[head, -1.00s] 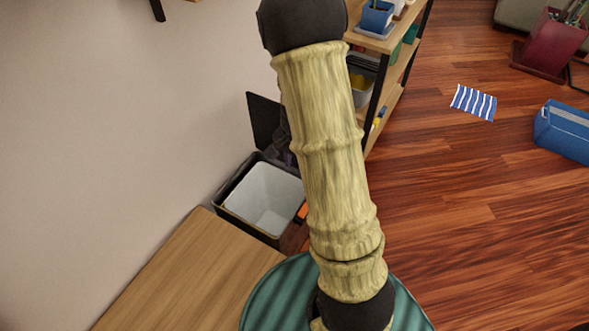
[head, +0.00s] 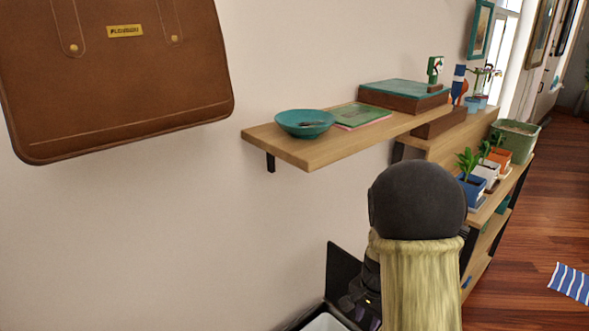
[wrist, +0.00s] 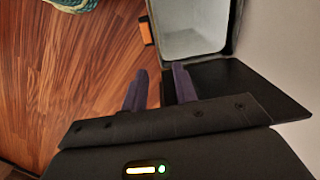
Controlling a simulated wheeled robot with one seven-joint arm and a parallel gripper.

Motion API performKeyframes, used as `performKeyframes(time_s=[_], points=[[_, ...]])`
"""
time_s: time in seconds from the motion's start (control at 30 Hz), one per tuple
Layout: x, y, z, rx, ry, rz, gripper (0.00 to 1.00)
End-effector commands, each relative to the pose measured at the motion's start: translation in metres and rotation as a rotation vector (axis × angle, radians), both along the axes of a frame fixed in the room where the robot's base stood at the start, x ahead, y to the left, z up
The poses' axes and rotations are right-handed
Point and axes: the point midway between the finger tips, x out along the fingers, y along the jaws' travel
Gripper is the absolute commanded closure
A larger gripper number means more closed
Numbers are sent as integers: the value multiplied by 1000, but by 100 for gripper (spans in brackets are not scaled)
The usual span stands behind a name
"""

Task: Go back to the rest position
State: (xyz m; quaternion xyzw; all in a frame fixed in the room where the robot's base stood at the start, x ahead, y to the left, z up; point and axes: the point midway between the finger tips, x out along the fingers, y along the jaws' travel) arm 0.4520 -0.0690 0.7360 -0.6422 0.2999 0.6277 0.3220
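My gripper (wrist: 160,74) shows in the wrist view with two dark purple fingers a little apart and nothing between them. It points down beside an open bin (wrist: 192,42) with a pale inside and a dark rim. The bin's black lid (wrist: 245,88) stands to the right of the fingers. In the head view only a corner of the bin (head: 325,322) shows at the bottom edge. There my arm's upper part hides much of the area around the gripper.
A wall shelf (head: 310,152) holds a teal bowl (head: 304,123), a green book (head: 360,116) and a box. A brown bag (head: 115,75) hangs at the upper left. A low bookcase (head: 485,240) with plants stands right of my arm. Wooden floor (wrist: 85,60) lies left of the bin.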

Motion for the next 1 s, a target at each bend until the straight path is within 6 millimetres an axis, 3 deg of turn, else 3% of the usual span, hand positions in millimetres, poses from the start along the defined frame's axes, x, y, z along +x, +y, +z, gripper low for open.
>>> performKeyframes(time_s=[0.4, 0.77, 1.0], points=[[-59, 46, 54, -47, -117, 521, 71], [-107, 70, 78, -141, -198, 914, 71], [-104, 69, 118, -138, -193, 906, 71]])
